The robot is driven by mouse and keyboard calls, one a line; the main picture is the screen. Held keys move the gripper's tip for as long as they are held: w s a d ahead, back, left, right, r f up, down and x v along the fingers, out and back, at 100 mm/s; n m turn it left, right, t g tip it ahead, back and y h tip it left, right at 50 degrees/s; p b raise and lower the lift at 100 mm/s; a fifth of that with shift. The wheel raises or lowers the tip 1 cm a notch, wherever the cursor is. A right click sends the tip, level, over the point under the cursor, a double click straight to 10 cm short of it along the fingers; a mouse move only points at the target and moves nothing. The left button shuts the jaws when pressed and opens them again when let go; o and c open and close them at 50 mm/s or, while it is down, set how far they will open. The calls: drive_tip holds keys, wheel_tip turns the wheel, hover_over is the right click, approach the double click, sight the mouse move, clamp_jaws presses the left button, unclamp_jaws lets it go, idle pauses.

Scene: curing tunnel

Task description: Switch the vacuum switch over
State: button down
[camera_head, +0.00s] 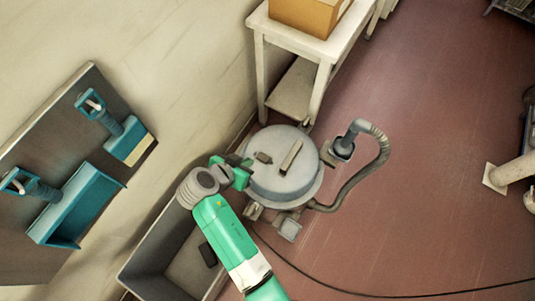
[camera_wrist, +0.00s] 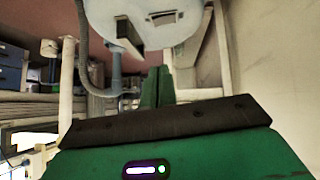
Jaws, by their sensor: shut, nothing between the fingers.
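The vacuum (camera_head: 283,180) is a round grey canister with a flat lid, standing on the floor in the middle of the head view. On its lid are a small dark block (camera_head: 263,158) and a longer beige bar (camera_head: 291,157). I cannot tell for sure which is the switch or how it is set. My green gripper (camera_head: 245,170) is shut and empty at the lid's left edge; contact cannot be told. In the wrist view its shut fingers (camera_wrist: 158,85) point toward the vacuum (camera_wrist: 178,38), whose raised block (camera_wrist: 130,38) shows above and left of the fingertips.
A ribbed hose (camera_head: 381,155) curves along the vacuum's right side. A white table (camera_head: 330,48) with a cardboard box (camera_head: 308,14) stands behind it. An open grey bin (camera_head: 140,268) lies at lower left, below a wall panel (camera_head: 30,150) with blue holders. The red floor at right is mostly clear.

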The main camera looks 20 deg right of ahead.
drive_tip(key=b, duration=0.4)
hover_over(268, 158)
drive_tip(key=s+a, duration=0.1)
drive_tip(key=a, duration=0.2)
wheel_tip(268, 158, down, 7)
drive_tip(key=shift+r, duration=0.1)
drive_tip(key=f+b, duration=0.2)
drive_tip(key=f, duration=0.1)
drive_tip(key=shift+d+f, duration=0.2)
drive_tip(key=shift+d, duration=0.15)
drive_tip(key=shift+f, duration=0.35)
drive_tip(key=shift+s+f, duration=0.1)
